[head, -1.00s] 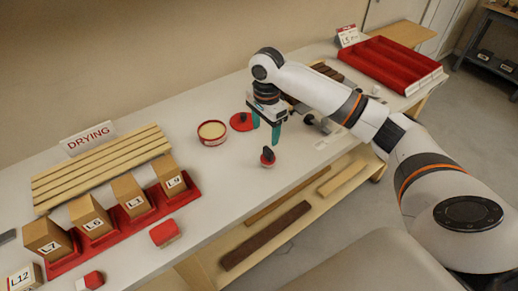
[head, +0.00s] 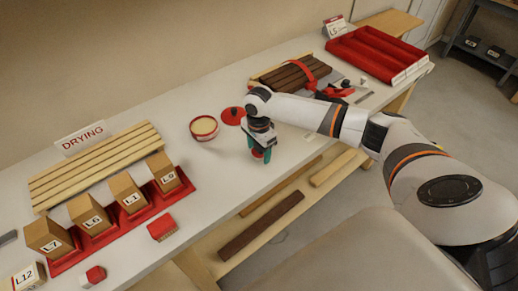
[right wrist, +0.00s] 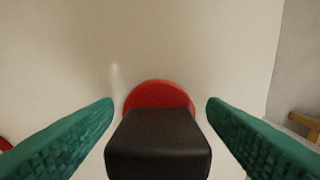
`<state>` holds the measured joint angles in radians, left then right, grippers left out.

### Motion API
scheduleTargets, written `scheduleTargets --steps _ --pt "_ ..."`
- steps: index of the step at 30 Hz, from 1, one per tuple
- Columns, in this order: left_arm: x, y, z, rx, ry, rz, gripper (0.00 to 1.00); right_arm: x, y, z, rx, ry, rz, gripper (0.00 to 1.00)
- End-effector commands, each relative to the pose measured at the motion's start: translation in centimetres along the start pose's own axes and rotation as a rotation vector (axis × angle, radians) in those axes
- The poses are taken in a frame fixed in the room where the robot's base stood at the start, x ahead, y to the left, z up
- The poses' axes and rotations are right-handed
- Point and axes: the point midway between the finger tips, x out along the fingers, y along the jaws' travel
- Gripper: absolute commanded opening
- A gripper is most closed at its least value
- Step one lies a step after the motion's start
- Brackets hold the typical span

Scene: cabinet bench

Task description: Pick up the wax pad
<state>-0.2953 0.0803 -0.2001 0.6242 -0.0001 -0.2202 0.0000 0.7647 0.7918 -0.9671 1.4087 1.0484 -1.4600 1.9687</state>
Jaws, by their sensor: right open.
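The wax pad, a black handle on a round red base (right wrist: 158,145), stands on the bench in the right wrist view. In the head view only a bit of its red base (head: 258,154) shows, the rest hidden by my right gripper (head: 260,160). That gripper points down over the pad with green fingers open. In the right wrist view the fingers lie left and right of the handle, with a gap on each side. My left gripper is not in view.
An open tin of pale wax (head: 204,128) and its red lid (head: 232,116) lie left of my gripper. Dark slats in a red clamp (head: 303,72) lie behind the arm. A red tray (head: 375,55) is at back right. Boxes in a red rack (head: 125,222) stand at left.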

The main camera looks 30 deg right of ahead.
Motion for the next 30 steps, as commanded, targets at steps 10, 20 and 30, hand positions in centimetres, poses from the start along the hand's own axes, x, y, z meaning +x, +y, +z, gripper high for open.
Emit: scheduleTargets --steps 10,20,30 --pt "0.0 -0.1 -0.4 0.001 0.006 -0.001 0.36 0.1 0.0 0.0 0.0 0.0 0.001 0.47" --pt "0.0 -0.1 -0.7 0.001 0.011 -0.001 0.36 0.1 0.0 0.0 0.0 0.0 0.001 0.2" --pt "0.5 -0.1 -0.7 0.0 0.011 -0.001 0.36 -2.5 0.1 0.0 0.0 0.0 0.004 0.2"
